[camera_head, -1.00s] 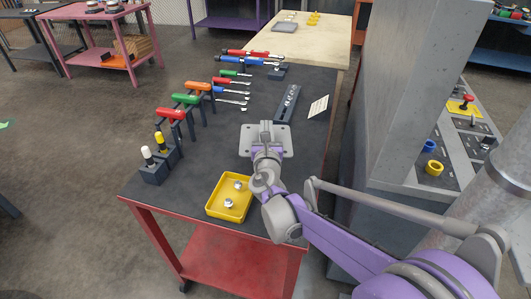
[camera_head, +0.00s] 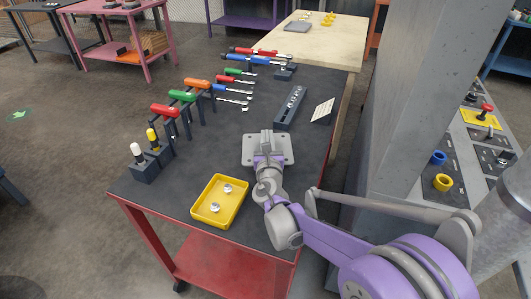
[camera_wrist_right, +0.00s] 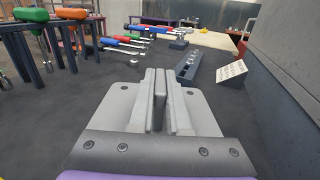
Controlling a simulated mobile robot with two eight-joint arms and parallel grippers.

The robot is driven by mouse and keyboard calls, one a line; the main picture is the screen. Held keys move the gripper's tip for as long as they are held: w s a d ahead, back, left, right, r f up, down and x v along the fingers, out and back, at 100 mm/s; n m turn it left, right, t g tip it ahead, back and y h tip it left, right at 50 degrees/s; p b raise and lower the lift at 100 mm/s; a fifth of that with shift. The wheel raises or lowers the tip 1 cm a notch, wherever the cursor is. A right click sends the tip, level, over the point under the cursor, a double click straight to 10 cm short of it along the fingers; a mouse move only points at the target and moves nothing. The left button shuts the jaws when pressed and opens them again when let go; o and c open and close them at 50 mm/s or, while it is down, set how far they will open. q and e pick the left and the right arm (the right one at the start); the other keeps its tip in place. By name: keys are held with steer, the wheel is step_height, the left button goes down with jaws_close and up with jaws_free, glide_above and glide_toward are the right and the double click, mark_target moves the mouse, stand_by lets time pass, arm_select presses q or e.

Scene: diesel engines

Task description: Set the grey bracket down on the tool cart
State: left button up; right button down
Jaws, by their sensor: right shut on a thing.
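The grey bracket (camera_head: 284,150) is a flat plate with holes at its corners and an upright part in the middle. My right gripper (camera_head: 266,142) is shut on that upright part. The plate is level over the dark top of the tool cart (camera_head: 172,205), at or just above the surface; I cannot tell if it touches. In the right wrist view, the fingers (camera_wrist_right: 159,98) pinch the upright part and the plate (camera_wrist_right: 207,121) spreads out on both sides below them. My left gripper is not in view.
A yellow tray (camera_head: 236,206) with nuts stands in front of the bracket. A dark slotted block (camera_head: 290,109) and a small sign (camera_head: 322,111) stand behind it. Screwdriver stands line the cart's left side. A grey pillar (camera_head: 420,90) rises on the right.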

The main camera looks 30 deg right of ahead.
steer(key=shift+f+b, duration=0.45)
steer(key=shift+f, duration=2)
steer(key=shift+f, duration=0.1)
steer(key=c, duration=1.3)
jaws_free()
steer(key=shift+f, duration=0.15)
steer(key=o, duration=0.4)
steer(key=shift+r, duration=0.3)
steer(key=v, duration=1.2)
steer(key=shift+f, duration=0.1)
